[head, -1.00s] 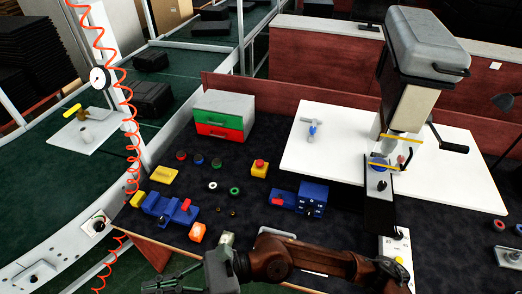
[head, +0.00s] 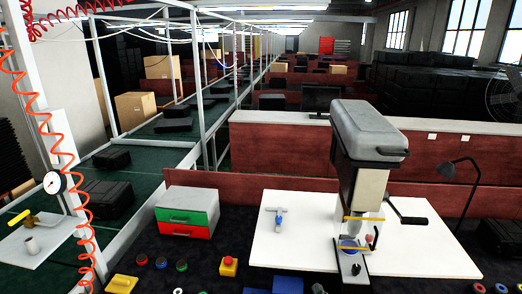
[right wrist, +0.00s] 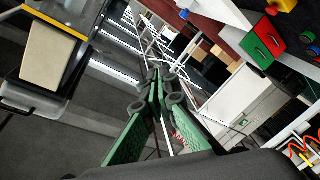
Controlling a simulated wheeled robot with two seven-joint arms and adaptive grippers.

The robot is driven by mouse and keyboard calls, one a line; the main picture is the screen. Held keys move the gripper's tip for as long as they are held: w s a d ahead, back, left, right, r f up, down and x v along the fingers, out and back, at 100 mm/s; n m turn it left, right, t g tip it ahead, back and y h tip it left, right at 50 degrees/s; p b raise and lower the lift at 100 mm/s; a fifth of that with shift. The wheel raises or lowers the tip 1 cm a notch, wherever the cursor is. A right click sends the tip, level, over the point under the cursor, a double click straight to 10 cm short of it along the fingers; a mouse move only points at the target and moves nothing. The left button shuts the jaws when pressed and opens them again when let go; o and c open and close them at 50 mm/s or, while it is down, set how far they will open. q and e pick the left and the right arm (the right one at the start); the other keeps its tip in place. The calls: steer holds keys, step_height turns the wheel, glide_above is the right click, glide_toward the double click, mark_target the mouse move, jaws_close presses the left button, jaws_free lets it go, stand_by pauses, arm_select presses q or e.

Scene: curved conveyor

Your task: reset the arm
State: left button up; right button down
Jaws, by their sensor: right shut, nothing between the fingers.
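My right gripper (right wrist: 155,88) shows in the right wrist view, with its green fingers brought together and nothing between them. It points out into open space, away from the worktop. Neither gripper nor any arm link shows in the head view now. My left gripper is out of sight. The worktop's near part is cut off at the bottom of the head view.
A drill press (head: 362,150) stands on a white board (head: 430,250) at the right. A drawer box (head: 188,209) with green and red drawers stands left of it, also tilted in the right wrist view (right wrist: 263,42). A red emergency button (head: 229,263) lies nearby. The conveyor (head: 130,220) runs at left.

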steer(key=s+d+f+m+g+h, duration=0.2)
steer(key=s+d+f+m+g, duration=0.25)
steer(key=f, duration=0.55)
steer(key=s+d+f+m+g+h, duration=0.1)
steer(key=s+d+f+m+g, duration=0.15)
steer(key=s+d+f, duration=0.5)
steer(key=s+d+f+m+g, duration=0.2)
steer(key=s+d+f+g, duration=0.15)
steer(key=s+f, duration=0.45)
steer(key=s+d+f+m+g, duration=0.2)
steer(key=s+d+f+g, duration=0.15)
steer(key=s+f, duration=0.45)
steer(key=s+a+f+g+b, duration=0.1)
steer(key=s+f+b, duration=0.15)
steer(key=f, duration=1.35)
steer(key=s+a+f+g+b, duration=0.1)
steer(key=s+f+b, duration=0.15)
steer(key=f, duration=1.45)
steer(key=s+f+n+g+y+b, duration=0.1)
steer(key=s+f+b, duration=0.4)
steer(key=s+f, duration=1.6)
steer(key=shift+s+f, duration=0.15)
steer(key=shift+f, duration=0.55)
